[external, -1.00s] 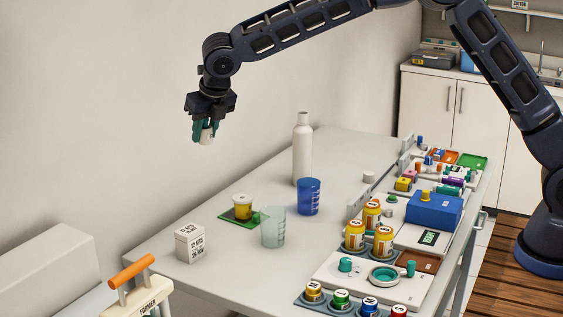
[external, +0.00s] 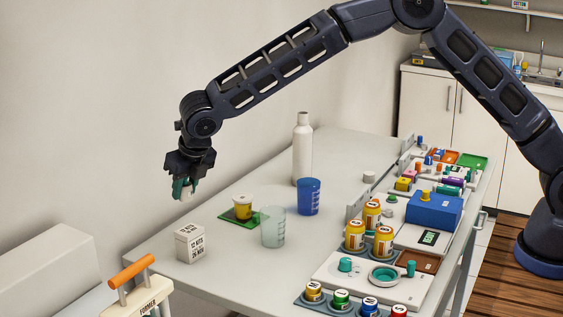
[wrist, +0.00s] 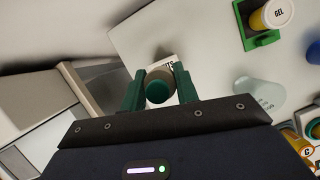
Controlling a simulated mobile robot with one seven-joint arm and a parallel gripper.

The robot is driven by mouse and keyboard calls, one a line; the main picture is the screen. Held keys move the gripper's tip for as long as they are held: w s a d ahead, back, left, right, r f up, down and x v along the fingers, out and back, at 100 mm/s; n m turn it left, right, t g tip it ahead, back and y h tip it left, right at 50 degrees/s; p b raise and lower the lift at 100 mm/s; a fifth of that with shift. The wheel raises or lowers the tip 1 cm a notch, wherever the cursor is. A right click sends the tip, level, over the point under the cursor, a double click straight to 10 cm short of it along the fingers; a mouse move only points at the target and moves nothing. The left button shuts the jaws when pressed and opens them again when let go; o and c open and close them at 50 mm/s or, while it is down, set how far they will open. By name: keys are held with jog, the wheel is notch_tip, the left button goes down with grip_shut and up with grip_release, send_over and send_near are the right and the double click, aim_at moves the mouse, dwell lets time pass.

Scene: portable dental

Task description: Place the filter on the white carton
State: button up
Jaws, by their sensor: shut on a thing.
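My gripper (external: 184,188) is shut on the filter (external: 186,195), a small pale cylinder held between green fingers. The wrist view shows the filter (wrist: 159,87) end-on, with a dark green top and greyish sides, between the fingers of my gripper (wrist: 160,88). The white carton (external: 190,244) stands on the table near its left corner, with black print on its sides. My gripper and the filter are above the carton, with a clear gap between. In the wrist view the carton (wrist: 171,62) is mostly hidden behind the filter and fingers.
A yellow gel jar (external: 243,207) on a green mat, a clear cup (external: 272,228), a blue cup (external: 308,197) and a white bottle (external: 302,150) stand right of the carton. An orange-handled case (external: 133,272) is at front left. The table around the carton is clear.

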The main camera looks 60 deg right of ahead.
aim_at(185, 227)
jog(key=shift+f, duration=3.9)
jog(key=shift+f, duration=0.1)
jog(key=o, duration=0.9)
jog(key=shift+o, duration=0.2)
